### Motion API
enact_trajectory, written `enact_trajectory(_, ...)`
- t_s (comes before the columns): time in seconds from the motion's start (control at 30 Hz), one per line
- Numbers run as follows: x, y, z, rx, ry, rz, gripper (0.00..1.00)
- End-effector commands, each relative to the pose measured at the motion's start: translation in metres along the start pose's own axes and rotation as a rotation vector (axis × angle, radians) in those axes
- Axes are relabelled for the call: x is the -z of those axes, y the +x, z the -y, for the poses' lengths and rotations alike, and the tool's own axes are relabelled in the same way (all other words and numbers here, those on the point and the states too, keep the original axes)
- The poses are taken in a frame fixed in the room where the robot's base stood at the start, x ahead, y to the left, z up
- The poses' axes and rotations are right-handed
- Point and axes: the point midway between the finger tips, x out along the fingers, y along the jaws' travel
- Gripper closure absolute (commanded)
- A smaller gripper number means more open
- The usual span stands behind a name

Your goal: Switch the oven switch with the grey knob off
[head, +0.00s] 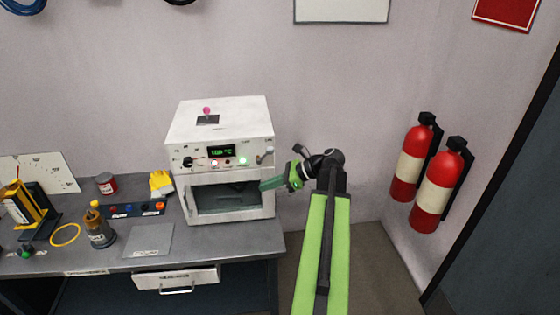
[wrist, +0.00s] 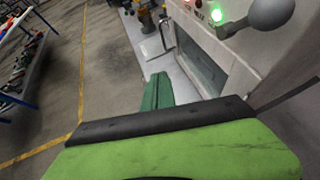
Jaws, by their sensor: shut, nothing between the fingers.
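The white oven (head: 220,130) stands on the right end of the grey bench. A switch with a round grey knob (head: 269,150) sticks out at the right of its front panel. The grey knob (wrist: 272,10) is large at the top right of the wrist view. A green light (head: 242,160) glows left of the switch, and it also shows in the wrist view (wrist: 217,15). The fingers (wrist: 157,88) appear apart from the knob.
The oven has a dark window, a lit green display (head: 221,151), a black knob (head: 188,162) and a pink-topped switch (head: 206,110) on its roof. Two fire extinguishers (head: 437,190) hang on the right wall. Bottles and tools occupy the bench's left. Floor right of the bench is clear.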

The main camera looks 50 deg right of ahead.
Motion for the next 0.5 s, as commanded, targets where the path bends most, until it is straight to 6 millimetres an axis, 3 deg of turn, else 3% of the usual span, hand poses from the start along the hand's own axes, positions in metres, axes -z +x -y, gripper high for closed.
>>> enact_trajectory(0.03,0.010,-0.042,0.017,0.063,0.132,0.075,1.00)
enact_trajectory(0.1,0.016,-0.089,0.030,0.120,0.291,0.178,1.00)
enact_trajectory(0.2,0.023,-0.140,0.038,0.168,0.443,0.291,1.00)
enact_trajectory(0.3,0.025,-0.167,0.041,0.186,0.519,0.354,1.00)
enact_trajectory(0.5,0.025,-0.174,0.041,0.189,0.543,0.373,1.00)
